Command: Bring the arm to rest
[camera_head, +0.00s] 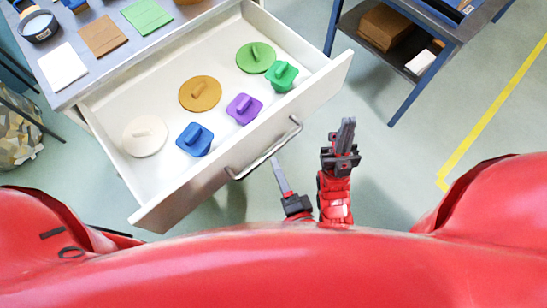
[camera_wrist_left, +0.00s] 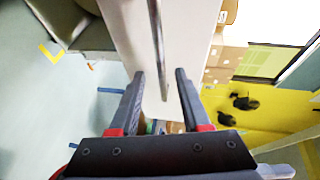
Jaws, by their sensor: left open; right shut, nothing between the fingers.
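My left gripper (camera_head: 279,174) is at the bottom centre of the head view, just in front of the drawer's front panel and below its handle. In the left wrist view its two dark fingers (camera_wrist_left: 160,78) stand apart with nothing held between them. My right gripper (camera_head: 346,132) is to the right of the left one, clear of the drawer. Its fingers are together and it holds nothing.
The drawer (camera_head: 190,190) is pulled open and holds several coloured pieces with grips, including a blue one (camera_head: 195,139) and an orange disc (camera_head: 200,93). Its handle (camera_head: 268,152) faces me. A shelf unit (camera_head: 433,63) stands at the upper right. Floor to the right is clear.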

